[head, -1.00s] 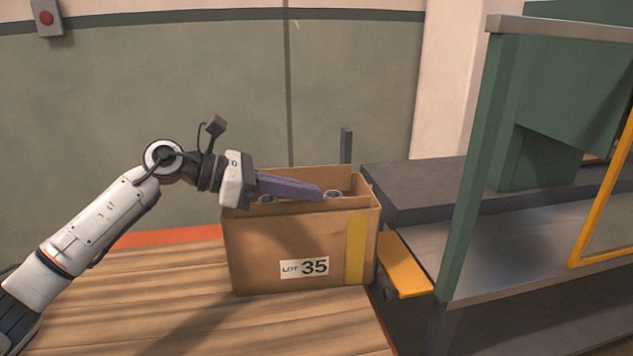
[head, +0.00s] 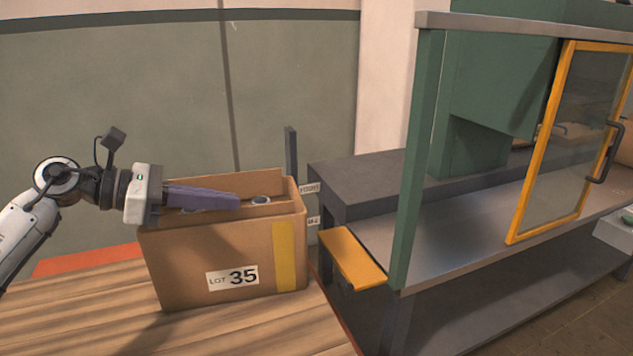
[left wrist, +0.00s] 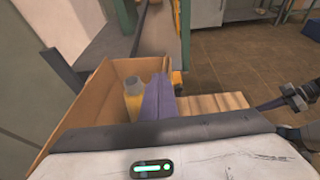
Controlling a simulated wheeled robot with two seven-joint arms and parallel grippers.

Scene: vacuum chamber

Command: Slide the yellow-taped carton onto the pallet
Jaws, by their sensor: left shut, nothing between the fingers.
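The yellow-taped carton (head: 190,265) is an open brown box with a "LOT 35" label and a yellow strip at its front right. It stands upright on a wooden plank surface (head: 90,310); I cannot tell whether this is the pallet. My left gripper (head: 238,201) is shut and empty, its purple fingers across the carton's open top. In the left wrist view, the fingers (left wrist: 158,98) show beside a yellow bottle (left wrist: 133,105) inside the carton. At that view's right edge, what looks like my right gripper (left wrist: 258,106) is small, its jaw state unclear.
A yellow plate (head: 352,258) juts out just right of the carton. Beyond it are a grey block (head: 365,175), a green post (head: 412,170) and a metal bench (head: 470,225) with a yellow-framed glass door (head: 565,140). The planks left of the carton are clear.

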